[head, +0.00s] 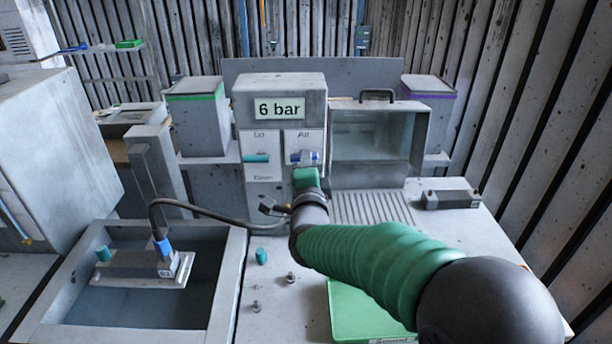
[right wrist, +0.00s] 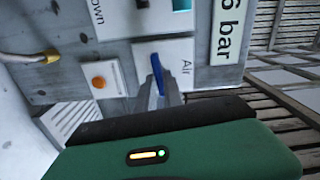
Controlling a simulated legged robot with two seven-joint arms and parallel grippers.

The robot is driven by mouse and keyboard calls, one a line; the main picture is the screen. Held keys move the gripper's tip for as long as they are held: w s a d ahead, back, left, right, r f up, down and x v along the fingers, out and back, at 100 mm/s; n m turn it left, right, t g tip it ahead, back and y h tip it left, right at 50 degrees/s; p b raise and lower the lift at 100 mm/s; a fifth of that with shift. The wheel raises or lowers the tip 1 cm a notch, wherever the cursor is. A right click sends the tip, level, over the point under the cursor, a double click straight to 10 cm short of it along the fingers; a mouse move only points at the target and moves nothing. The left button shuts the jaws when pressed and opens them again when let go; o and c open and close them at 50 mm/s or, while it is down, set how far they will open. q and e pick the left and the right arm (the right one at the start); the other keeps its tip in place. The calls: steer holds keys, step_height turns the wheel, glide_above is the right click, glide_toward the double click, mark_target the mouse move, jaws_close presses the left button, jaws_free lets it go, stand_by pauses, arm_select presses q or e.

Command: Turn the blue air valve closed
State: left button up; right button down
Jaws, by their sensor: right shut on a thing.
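The blue air valve (head: 309,157) is on the front of the grey control box, under the label "Air". Its handle lies roughly level across the panel. In the right wrist view, which is turned on its side, the blue handle (right wrist: 157,75) sits beside the "Air" label. My right gripper (head: 304,165) is in front of the panel at the valve. Its grey fingers (right wrist: 166,92) are shut on the blue handle and hide part of it. My left gripper is not in view.
The control box (head: 279,90) also bears a teal lever (head: 256,158) left of the valve. An orange button (right wrist: 99,82) is close by in the wrist view. A clear-fronted chamber (head: 375,140) stands right of the box. A sunken basin (head: 230,285) is at the front left.

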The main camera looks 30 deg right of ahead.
steer(key=shift+f+m+b, duration=0.3)
steer(key=shift+m+b, duration=0.4)
steer(key=shift+b, duration=0.1)
steer(key=c, duration=1.7)
jaws_free()
steer(key=shift+o, duration=1.2)
steer(key=shift+d+r, duration=0.1)
